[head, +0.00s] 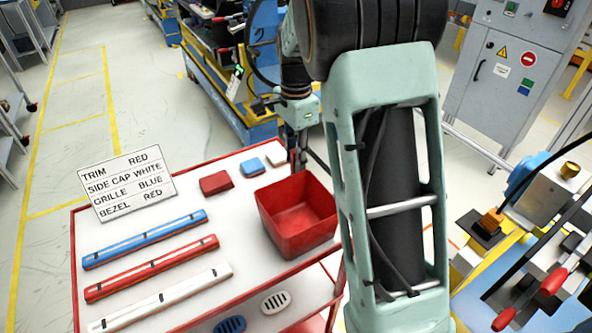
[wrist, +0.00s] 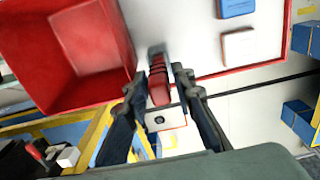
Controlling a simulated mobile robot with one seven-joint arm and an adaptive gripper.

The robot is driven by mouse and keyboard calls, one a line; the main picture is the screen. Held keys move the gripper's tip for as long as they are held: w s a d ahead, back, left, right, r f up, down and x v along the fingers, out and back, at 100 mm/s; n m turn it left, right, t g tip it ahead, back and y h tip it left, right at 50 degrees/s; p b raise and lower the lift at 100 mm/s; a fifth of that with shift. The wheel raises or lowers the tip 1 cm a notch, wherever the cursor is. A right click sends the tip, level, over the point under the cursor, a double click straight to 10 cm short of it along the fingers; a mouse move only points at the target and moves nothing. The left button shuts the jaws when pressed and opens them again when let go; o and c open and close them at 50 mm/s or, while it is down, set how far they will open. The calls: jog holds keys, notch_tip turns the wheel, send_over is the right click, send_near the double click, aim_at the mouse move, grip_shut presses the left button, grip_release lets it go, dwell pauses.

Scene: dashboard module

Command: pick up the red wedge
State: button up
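A narrow red ribbed piece, which looks like the red wedge (wrist: 159,82), shows between the two fingers of my gripper (wrist: 160,78) in the wrist view. It has a grey end toward the top of the picture. Narrow gaps show on both sides of it, so the fingers look open around it, not closed on it. Whether it touches the table is hard to tell. In the head view my gripper (head: 297,165) points down at the table's far edge, behind the red bin (head: 290,243). The red wedge cannot be made out in that view.
The bin stands close beside my gripper, also in the wrist view (wrist: 80,45). A white block (head: 276,158), a blue block (head: 251,167) and a red block (head: 215,183) lie left of my gripper. Long strips and a sign (head: 125,183) occupy the table's left side.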

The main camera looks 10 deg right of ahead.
jog(key=shift+f, duration=0.1)
jog(key=shift+c, duration=0.3)
grip_shut()
